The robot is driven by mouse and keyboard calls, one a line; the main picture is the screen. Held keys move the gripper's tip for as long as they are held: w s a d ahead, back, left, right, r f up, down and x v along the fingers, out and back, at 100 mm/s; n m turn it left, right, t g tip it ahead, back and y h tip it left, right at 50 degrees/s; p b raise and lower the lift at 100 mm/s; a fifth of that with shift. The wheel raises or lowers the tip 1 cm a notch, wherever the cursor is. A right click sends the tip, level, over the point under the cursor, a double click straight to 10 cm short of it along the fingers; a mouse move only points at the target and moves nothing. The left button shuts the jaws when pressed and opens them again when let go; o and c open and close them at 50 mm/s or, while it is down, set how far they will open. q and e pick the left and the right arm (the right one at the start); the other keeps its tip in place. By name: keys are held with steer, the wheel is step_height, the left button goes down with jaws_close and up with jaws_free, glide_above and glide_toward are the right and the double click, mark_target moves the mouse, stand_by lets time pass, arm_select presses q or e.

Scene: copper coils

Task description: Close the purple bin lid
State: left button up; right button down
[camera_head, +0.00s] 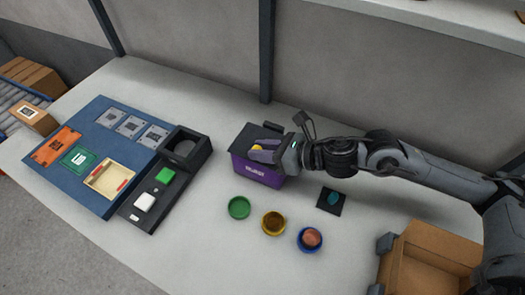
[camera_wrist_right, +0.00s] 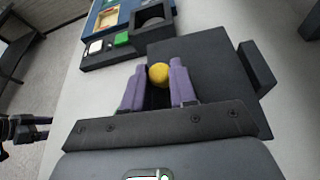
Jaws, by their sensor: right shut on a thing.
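The purple bin (camera_head: 258,172) stands in the middle of the table, with pale lettering on its front. Its dark, flat lid (camera_head: 252,133) shows at the bin's top and fills much of the wrist view (camera_wrist_right: 205,65). My right gripper (camera_head: 262,150) reaches in from the right over the bin. Its purple-grey fingers are shut on a yellow round knob (camera_wrist_right: 159,73) at the lid. The gripper hides part of the bin's top, so I cannot tell whether the lid is fully seated.
Green (camera_head: 239,207), yellow (camera_head: 273,222) and blue (camera_head: 310,239) bowls stand in front of the bin. A black square (camera_head: 332,200) with a teal piece lies to the right. A dark fixture (camera_head: 188,150) and blue board (camera_head: 95,118) are left. An open cardboard box (camera_head: 430,250) is front right.

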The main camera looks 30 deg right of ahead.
steer(key=shift+f, duration=0.15)
steer(key=c, duration=0.9)
jaws_free()
steer(key=shift+s+a, duration=0.1)
steer(key=shift+a, duration=0.05)
